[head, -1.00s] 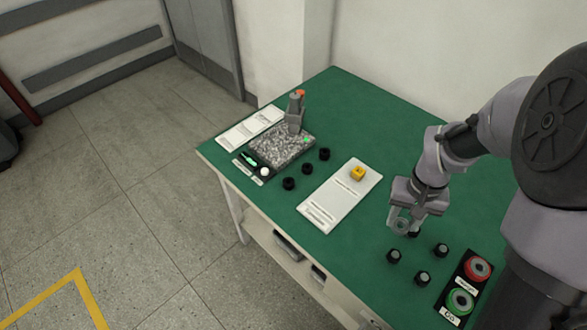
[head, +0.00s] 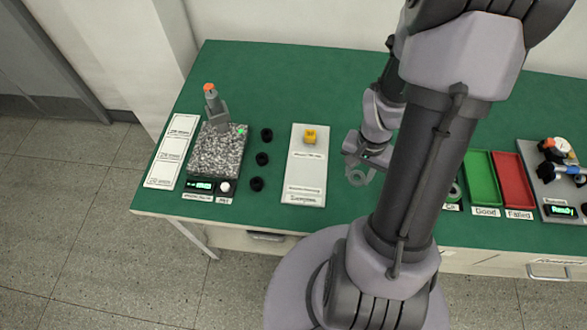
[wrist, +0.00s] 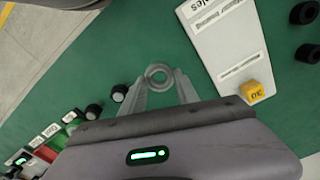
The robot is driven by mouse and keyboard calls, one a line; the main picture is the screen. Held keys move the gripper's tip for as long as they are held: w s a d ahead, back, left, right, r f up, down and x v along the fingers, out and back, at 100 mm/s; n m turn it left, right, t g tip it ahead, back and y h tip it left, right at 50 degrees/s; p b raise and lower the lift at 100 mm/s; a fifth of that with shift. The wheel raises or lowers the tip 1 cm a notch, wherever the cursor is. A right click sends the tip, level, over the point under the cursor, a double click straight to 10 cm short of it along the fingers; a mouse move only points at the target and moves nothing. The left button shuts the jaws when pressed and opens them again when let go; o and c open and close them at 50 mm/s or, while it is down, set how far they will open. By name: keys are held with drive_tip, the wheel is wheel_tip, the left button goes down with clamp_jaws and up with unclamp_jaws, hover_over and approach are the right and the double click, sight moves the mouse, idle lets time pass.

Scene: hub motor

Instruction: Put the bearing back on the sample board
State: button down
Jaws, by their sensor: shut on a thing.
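The sample board (head: 305,172) is a white labelled plate on the green table, with a yellow block (head: 310,136) on its far end. In the wrist view the board (wrist: 222,45) is at upper right, with the yellow block (wrist: 252,92) at its near corner. My gripper (wrist: 159,80) is shut on a grey ring, the bearing (wrist: 158,70), held between the fingertips. In the head view my gripper (head: 359,172) is right of the board, apart from it. The bearing is hard to make out there.
Several black rings (head: 262,159) stand left of the board, beside a speckled granite gauge stand (head: 216,152). Right of my arm are a green tray (head: 482,180), a red tray (head: 514,185) and a grey device (head: 555,190). Black posts (wrist: 94,110) stand near my gripper.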

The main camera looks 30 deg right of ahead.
drive_tip(key=shift+s+d+f+m, duration=0.1)
drive_tip(key=shift+s+d+m, duration=0.1)
drive_tip(key=shift+s, duration=0.2)
drive_tip(key=shift+s+d+m, duration=0.1)
drive_tip(key=shift+s+m, duration=0.1)
drive_tip(key=shift+s, duration=0.2)
drive_tip(key=shift+a+f, duration=0.1)
drive_tip(key=b, duration=0.3)
hover_over(307, 172)
drive_tip(key=shift+s+d+f, duration=0.2)
drive_tip(key=shift+f, duration=0.6)
drive_tip(key=shift+w+a+f, duration=0.15)
drive_tip(key=shift+w+a, duration=0.05)
drive_tip(key=shift+w, duration=0.05)
drive_tip(key=shift+f+b, duration=1.2)
drive_tip(key=shift+f, duration=0.5)
drive_tip(key=c, duration=0.9)
unclamp_jaws()
